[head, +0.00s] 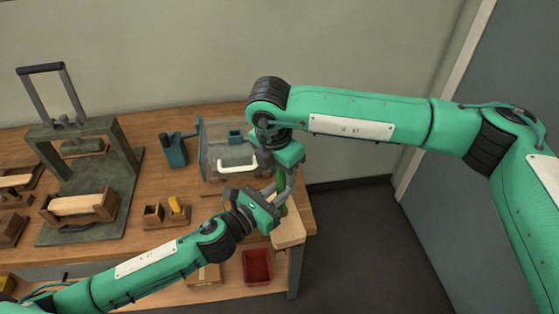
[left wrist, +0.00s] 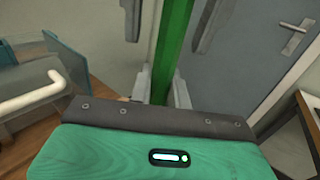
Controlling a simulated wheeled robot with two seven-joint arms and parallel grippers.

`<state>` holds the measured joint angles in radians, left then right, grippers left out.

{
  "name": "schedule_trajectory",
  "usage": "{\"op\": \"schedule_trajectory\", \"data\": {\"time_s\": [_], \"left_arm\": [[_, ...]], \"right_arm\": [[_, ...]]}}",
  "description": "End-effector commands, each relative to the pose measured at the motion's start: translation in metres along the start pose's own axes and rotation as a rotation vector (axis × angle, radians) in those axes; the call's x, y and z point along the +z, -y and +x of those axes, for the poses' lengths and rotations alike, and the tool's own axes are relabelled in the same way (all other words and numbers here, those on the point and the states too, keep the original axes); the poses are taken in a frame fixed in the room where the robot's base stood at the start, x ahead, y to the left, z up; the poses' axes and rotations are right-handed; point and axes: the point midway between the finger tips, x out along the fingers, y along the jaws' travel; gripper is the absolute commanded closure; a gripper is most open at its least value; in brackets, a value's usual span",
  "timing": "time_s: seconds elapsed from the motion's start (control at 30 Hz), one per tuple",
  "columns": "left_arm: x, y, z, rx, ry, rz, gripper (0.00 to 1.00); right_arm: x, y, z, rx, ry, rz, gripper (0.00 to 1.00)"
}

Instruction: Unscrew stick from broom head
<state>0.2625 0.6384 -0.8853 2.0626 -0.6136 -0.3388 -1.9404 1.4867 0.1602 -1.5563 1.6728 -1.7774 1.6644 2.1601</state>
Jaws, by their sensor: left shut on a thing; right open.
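The green stick (left wrist: 172,45) stands roughly upright in the left wrist view. My left gripper (left wrist: 163,92) is shut on it. In the head view, a short green part of the stick (head: 282,209) shows by my left gripper, above a pale wooden block (head: 290,234) at the table's right corner that looks like the broom head. My right gripper (head: 287,184) points down from above, close to my left one. In the left wrist view its two fingers stand apart on either side of the stick, open. The joint of stick and head is hidden.
A clear-walled box with a white handle (head: 238,166) stands just left of the grippers. A green press (head: 85,150), a teal holder (head: 175,150) and small wooden trays (head: 80,206) are further left. A red bin (head: 257,267) sits on the lower shelf. The floor at right is clear.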

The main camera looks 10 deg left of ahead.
Motion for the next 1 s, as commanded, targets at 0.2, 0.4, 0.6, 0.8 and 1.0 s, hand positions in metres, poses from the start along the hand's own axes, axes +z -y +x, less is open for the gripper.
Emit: {"op": "schedule_trajectory", "data": {"time_s": [0.2, 0.4, 0.6, 0.8, 1.0], "left_arm": [[0.0012, 0.0, 0.0002, 0.0, 0.002, 0.0, 1.0], [0.0011, 0.0, 0.0002, 0.0, 0.002, 0.0, 1.0], [0.0012, 0.0007, 0.0001, -0.002, 0.002, 0.001, 1.0], [0.0012, 0.0014, 0.0001, -0.003, 0.003, 0.0, 1.0], [0.0013, 0.0021, 0.0, -0.005, 0.003, -0.001, 1.0]], "right_arm": [[0.0001, 0.0, 0.001, 0.0, 0.0, 0.0, 0.55], [0.0001, 0.0, 0.0008, 0.0, 0.0, 0.0, 0.85], [0.0, -0.0002, 0.0006, 0.001, 0.0, -0.002, 1.0], [0.0001, 0.0, 0.0003, 0.025, -0.001, -0.153, 1.0], [0.0006, -0.0006, -0.0001, 0.056, -0.001, -0.35, 1.0]]}}
